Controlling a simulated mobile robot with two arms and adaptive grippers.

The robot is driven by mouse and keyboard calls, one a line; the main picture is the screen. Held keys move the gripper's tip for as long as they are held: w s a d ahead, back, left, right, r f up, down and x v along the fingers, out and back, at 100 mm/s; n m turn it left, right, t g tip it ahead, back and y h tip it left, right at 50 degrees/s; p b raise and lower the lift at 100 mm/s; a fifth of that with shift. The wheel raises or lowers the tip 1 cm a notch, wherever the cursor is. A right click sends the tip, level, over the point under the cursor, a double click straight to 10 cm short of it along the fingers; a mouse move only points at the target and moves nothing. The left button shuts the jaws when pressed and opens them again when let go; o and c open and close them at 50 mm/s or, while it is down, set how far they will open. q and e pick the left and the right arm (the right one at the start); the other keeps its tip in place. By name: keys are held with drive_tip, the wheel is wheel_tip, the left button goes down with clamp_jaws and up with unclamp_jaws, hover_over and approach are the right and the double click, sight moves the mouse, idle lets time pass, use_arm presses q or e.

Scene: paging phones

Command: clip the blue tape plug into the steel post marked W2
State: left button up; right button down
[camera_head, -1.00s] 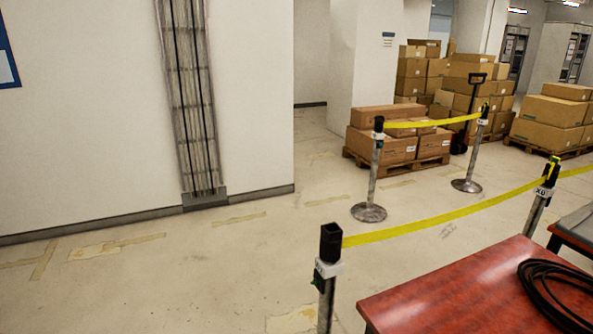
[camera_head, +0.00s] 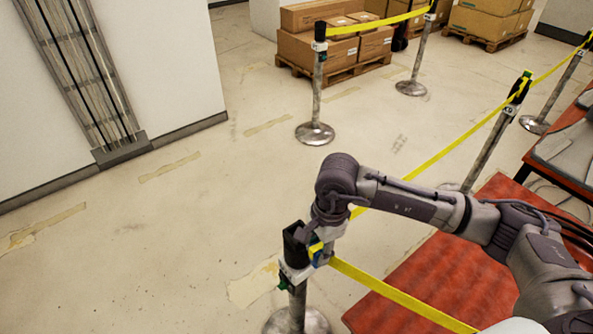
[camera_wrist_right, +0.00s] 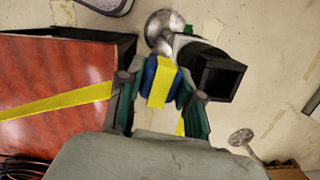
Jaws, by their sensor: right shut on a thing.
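My right gripper (camera_head: 320,252) is shut on the blue tape plug (camera_wrist_right: 150,72), which has a yellow tape end across it in the right wrist view. In the head view the plug (camera_head: 321,258) is mostly hidden by the gripper. It sits close beside the black head (camera_head: 294,240) of the nearest steel post (camera_head: 297,302); I cannot tell whether they touch. The post's white label (camera_head: 292,273) is too small to read. In the right wrist view the post's black square head (camera_wrist_right: 222,75) is just right of the fingers. My left gripper is not in view.
Yellow tape (camera_head: 400,301) runs from my gripper to the lower right over the red table (camera_head: 390,275). Another tape (camera_head: 440,152) passes behind my arm to a post (camera_head: 490,150). More posts (camera_head: 317,95) and boxes on a pallet (camera_head: 320,50) stand behind. Floor left is clear.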

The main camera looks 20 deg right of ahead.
use_arm(q)
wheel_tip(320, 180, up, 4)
drive_tip(key=p, duration=0.4)
use_arm(e)
drive_tip(key=w+a+r+m+t+h, duration=0.1)
drive_tip(key=w+r+m, duration=0.3)
drive_tip(key=r+m, duration=0.3)
drive_tip(key=w+a+r+m+t, duration=0.1)
drive_tip(key=w+r+m, duration=0.4)
drive_tip(key=m, duration=0.4)
drive_tip(key=b, duration=0.3)
approach(298, 223)
drive_tip(key=f+b, duration=0.3)
drive_tip(key=b, duration=0.1)
drive_tip(key=a+f+b, duration=0.1)
drive_tip(key=f+b, duration=0.1)
drive_tip(key=shift+s+f, duration=0.3)
drive_tip(key=shift+s, duration=0.05)
use_arm(q)
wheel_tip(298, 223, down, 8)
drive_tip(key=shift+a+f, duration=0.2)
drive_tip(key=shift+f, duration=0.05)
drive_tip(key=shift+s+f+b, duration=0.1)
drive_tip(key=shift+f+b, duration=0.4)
drive_tip(key=shift+b, duration=0.15)
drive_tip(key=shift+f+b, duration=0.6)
use_arm(e)
drive_tip(key=shift+f, duration=0.65)
